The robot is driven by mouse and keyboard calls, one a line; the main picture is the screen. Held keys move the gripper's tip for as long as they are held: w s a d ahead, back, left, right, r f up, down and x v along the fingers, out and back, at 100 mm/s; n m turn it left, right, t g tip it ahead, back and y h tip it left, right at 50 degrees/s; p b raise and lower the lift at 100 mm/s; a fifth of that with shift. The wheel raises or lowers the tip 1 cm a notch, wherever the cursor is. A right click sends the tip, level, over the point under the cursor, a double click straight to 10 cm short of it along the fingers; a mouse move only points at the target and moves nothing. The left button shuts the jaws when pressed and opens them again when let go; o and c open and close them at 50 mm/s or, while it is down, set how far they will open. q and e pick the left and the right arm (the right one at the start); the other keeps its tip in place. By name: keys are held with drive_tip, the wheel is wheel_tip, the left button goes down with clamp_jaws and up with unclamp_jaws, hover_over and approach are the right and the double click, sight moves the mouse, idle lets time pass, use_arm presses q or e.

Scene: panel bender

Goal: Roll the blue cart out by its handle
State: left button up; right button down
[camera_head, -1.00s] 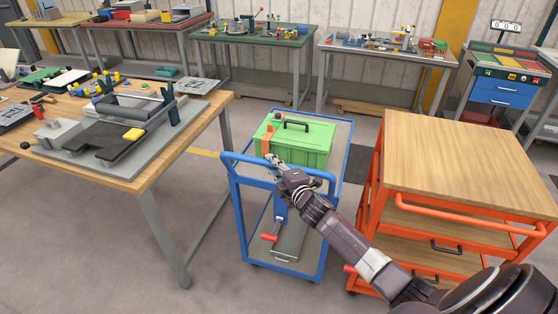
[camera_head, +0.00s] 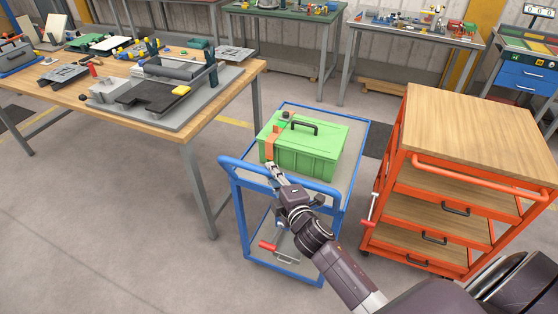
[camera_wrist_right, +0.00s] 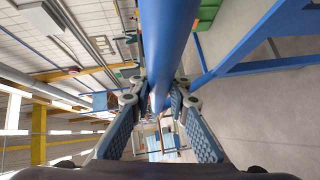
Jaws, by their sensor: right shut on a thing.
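The blue cart (camera_head: 228,190) stands between a wooden workbench and an orange drawer cart. Its handle (camera_head: 242,170) faces me. My right gripper (camera_head: 277,176) is shut on the handle bar near its middle. In the right wrist view the blue bar (camera_wrist_right: 168,45) runs between the two fingers of my right gripper (camera_wrist_right: 157,95). A green toolbox (camera_head: 312,160) with an orange strap rests on the cart's top shelf. A red-handled tool (camera_head: 268,246) lies on the lower shelf, partly behind my arm. My left gripper is not in view.
The workbench (camera_head: 150,118) has its leg close on the cart's left. The orange drawer cart (camera_head: 470,115) stands close on the right. Open floor (camera_head: 110,230) lies at the front left. More tables (camera_head: 285,15) line the back wall.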

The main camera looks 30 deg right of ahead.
drive_tip(key=s+a, duration=0.4)
drive_tip(key=a, duration=0.1)
drive_tip(key=shift+s, duration=0.2)
drive_tip(key=c, duration=1.8)
unclamp_jaws()
drive_tip(key=s, duration=0.4)
drive_tip(key=s+r, duration=0.1)
drive_tip(key=s, duration=0.6)
drive_tip(key=shift+s+a+r, duration=0.3)
drive_tip(key=shift+s+a, duration=0.1)
